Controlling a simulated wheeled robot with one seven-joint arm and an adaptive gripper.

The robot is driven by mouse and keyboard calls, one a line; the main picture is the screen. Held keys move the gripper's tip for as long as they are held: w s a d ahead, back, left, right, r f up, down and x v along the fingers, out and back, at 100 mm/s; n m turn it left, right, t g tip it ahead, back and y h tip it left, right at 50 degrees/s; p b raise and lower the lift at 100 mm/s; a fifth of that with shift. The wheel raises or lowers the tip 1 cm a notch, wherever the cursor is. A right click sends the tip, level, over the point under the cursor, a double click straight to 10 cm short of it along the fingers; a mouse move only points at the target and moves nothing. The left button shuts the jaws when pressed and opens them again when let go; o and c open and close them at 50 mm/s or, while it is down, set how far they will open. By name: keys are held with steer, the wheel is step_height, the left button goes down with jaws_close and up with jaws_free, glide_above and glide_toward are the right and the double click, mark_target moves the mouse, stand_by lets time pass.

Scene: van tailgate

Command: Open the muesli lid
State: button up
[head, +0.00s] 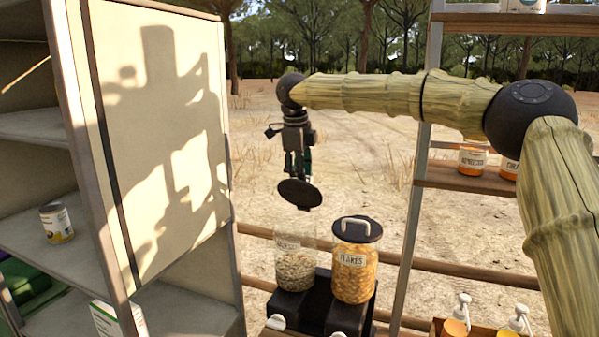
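The muesli jar (296,264) is a clear dispenser with a pale label, part filled with muesli, and stands on a black base. Its top has no lid on it. The dark round muesli lid (300,193) is in the air above the jar, tilted, with a gap between it and the rim. My gripper (298,174) is directly above the lid and points down. The lid has no other visible support, so it appears held by the fingers. The lid's handle and the exact finger contact are hidden.
The flakes jar (354,270), with a dark lid and white handle, stands close at the right. A shelf unit (160,130) with a pale side panel is at the left. Pump bottles (457,318) are at the lower right. Jars (472,160) sit on the right shelf.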

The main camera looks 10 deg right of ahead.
steer(key=shift+r, duration=0.15)
steer(key=w+d+r+p, duration=0.4)
steer(key=w+r+p, duration=0.2)
steer(key=r+p, duration=0.2)
step_height(320, 180, up, 2)
steer(key=shift+r, duration=0.1)
stand_by(1.9)
steer(key=shift+w+a+f, duration=0.1)
steer(key=shift+f, duration=0.2)
